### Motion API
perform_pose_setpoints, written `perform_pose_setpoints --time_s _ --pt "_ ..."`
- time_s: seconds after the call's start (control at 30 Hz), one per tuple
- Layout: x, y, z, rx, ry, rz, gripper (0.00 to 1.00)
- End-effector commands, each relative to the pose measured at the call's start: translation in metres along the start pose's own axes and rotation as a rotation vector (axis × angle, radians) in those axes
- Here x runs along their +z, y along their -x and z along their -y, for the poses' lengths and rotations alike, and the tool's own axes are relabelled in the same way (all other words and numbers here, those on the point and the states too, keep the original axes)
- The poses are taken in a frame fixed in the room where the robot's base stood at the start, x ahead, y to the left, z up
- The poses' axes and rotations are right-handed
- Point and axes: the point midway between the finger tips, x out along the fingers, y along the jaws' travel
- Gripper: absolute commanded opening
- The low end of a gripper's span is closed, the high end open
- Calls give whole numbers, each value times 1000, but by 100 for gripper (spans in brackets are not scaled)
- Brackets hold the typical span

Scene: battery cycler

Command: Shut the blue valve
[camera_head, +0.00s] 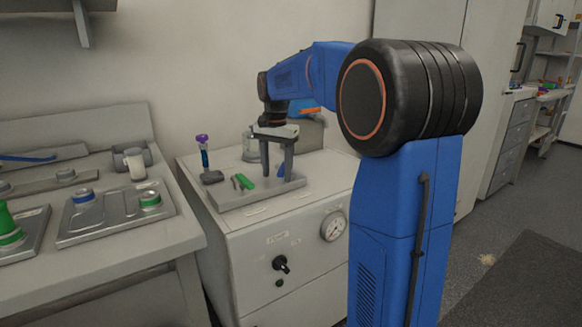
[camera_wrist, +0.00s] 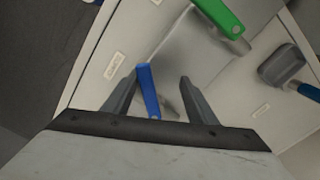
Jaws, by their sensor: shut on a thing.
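The blue valve handle (camera_head: 281,170) is at the right end of the plate on top of the cabinet. In the wrist view the blue valve handle (camera_wrist: 148,92) is a long narrow lever between my two fingers, close beside the left fingertip. My gripper (camera_head: 276,166) points down over the plate with its fingers around the blue handle, shut on it. In the wrist view my gripper (camera_wrist: 158,76) shows both fingers, with a visible space on the right of the handle. The lower end of the handle is partly hidden by the gripper body.
A green valve handle (camera_head: 243,182) lies to the left on the same plate (camera_head: 228,199). A purple-capped tube (camera_head: 203,149) stands beyond it. The cabinet front has a black knob (camera_head: 281,264) and a gauge (camera_head: 333,226). A bench with trays (camera_head: 117,213) stands at left.

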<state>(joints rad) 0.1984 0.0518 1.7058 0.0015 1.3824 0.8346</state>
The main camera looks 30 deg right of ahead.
Motion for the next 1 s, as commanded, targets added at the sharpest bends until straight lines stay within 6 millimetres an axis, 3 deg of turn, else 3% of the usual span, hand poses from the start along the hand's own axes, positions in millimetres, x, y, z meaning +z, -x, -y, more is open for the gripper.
perform_pose_setpoints --time_s 0.03,0.1,0.47,0.8,1.0 --pt "0 0 2 -1 -22 0 35" --pt "0 0 3 -1 -44 0 18" --pt "0 0 4 2 -71 0 18" --pt "-5 0 19 2 -379 -1 18" --pt "-6 -1 24 2 -475 0 18"
